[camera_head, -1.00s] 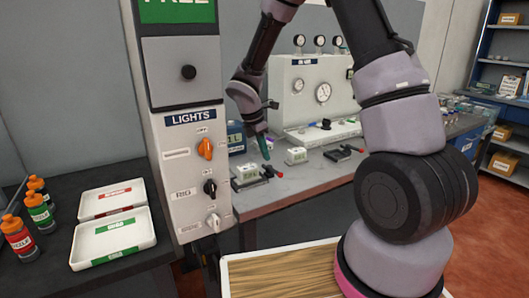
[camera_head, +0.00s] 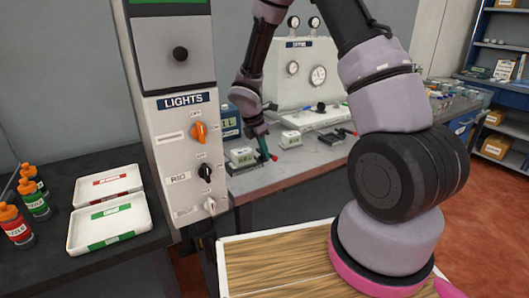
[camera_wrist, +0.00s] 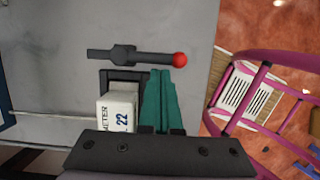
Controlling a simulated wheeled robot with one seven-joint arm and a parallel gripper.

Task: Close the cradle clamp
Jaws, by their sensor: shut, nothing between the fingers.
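The clamp (camera_wrist: 125,54) is a dark bar and lever ending in a red ball (camera_wrist: 180,59). In the wrist view its lever lies across the picture, beyond the dark cradle (camera_wrist: 124,75). A white block marked "METER 22" (camera_wrist: 117,112) sits in the cradle. In the head view the block (camera_head: 241,157) shows on the grey bench, with the red ball (camera_head: 274,157) to its right. My gripper (camera_wrist: 160,74) has green fingers, shut and empty, right of the block with tips just short of the lever near the ball. Contact cannot be told. It also shows in the head view (camera_head: 267,154).
A second white block (camera_head: 290,139) with its own clamp (camera_head: 338,136) stands farther along the bench. A white gauge panel (camera_head: 305,75) is behind. The LIGHTS control post (camera_head: 187,135) stands at the left front. The bench edge drops to red floor.

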